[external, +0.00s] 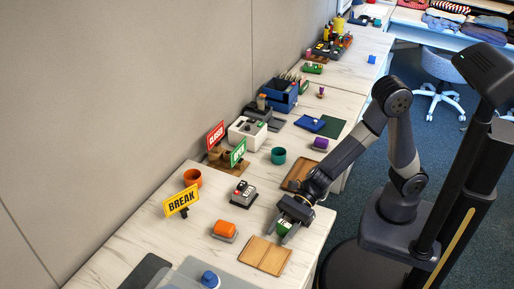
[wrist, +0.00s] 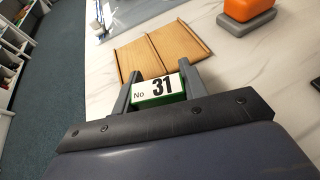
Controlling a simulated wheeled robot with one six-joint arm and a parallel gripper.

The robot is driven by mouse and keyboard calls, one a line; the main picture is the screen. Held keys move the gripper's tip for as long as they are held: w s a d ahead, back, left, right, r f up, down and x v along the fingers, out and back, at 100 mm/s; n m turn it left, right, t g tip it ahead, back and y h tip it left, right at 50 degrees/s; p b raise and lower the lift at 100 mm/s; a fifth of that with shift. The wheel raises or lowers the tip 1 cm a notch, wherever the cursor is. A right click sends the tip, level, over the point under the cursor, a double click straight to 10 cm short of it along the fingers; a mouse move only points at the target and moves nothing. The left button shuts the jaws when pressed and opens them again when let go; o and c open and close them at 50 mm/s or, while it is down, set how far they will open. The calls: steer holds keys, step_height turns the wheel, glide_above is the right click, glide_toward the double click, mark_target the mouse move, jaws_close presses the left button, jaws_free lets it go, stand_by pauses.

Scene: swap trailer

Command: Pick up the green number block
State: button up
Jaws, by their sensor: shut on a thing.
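The green number block (wrist: 158,91) shows in the wrist view with a white face reading "No 31" and a green lower edge. My gripper (wrist: 153,84) is shut on it, with one finger on each side. In the external view my gripper (external: 288,229) is low over the near table, and the block (external: 284,226) shows only in part between the fingers. Whether the block touches the table is hard to tell.
A wooden tray (external: 265,255) lies just in front of my gripper. An orange block on a grey base (external: 225,229) is to its left, with a number stamp (external: 243,193) behind. A yellow BREAK sign (external: 181,200) and orange cup (external: 193,178) stand further left.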

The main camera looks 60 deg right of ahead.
steer(key=c, duration=0.3)
steer(key=shift+r, duration=0.1)
